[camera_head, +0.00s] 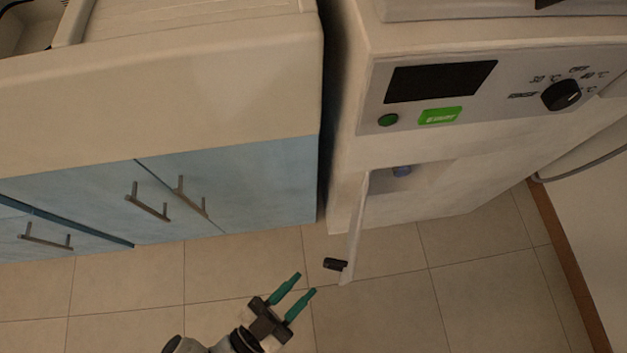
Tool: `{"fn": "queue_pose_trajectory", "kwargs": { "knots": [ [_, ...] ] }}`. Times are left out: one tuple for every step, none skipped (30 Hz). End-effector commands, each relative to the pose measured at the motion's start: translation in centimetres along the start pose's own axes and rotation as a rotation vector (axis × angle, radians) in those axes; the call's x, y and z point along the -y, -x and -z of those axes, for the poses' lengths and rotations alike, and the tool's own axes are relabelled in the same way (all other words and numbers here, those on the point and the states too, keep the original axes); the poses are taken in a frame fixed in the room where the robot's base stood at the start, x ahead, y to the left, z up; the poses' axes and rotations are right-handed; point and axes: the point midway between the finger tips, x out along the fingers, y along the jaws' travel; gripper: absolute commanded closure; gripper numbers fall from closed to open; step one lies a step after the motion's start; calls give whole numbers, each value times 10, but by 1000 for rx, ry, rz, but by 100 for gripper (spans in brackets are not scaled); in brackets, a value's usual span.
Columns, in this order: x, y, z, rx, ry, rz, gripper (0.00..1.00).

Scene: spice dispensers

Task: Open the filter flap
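The filter flap (355,230) is a thin white panel on the lower front of the white washing machine (345,130). It stands swung out from the machine, seen nearly edge-on, with a small black handle (335,264) near its outer end.
Blue cabinet doors (240,185) with metal bar handles (193,198) stand to the left, under a pale counter. The machine's panel has a black dial (561,95) and a green button (388,120). The tiled floor (400,305) around my gripper is clear. A grey hose (585,165) is at the right.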

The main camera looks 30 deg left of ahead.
Motion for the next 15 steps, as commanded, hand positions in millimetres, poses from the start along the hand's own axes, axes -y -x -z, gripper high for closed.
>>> {"fn": "queue_pose_trajectory", "kwargs": {
  "knots": [
    [0,8,0,2,0,1,70],
    [1,12,0,1,0,1,70],
    [1,16,0,2,-1,2,70],
    [0,19,0,1,-1,1,70],
    [0,21,0,0,-1,1,70],
    [0,23,0,0,-1,0,70],
    [0,24,0,0,-1,0,70],
    [0,25,0,0,0,-1,70],
    [0,26,0,0,0,-1,70],
    [0,26,0,0,0,-1,70],
    [0,26,0,0,0,-1,70],
    [0,26,0,-1,0,-1,70],
    [0,26,0,0,0,-1,70],
    [0,26,0,0,0,-1,70],
    [0,26,0,0,0,-1,70]
  ]
}}
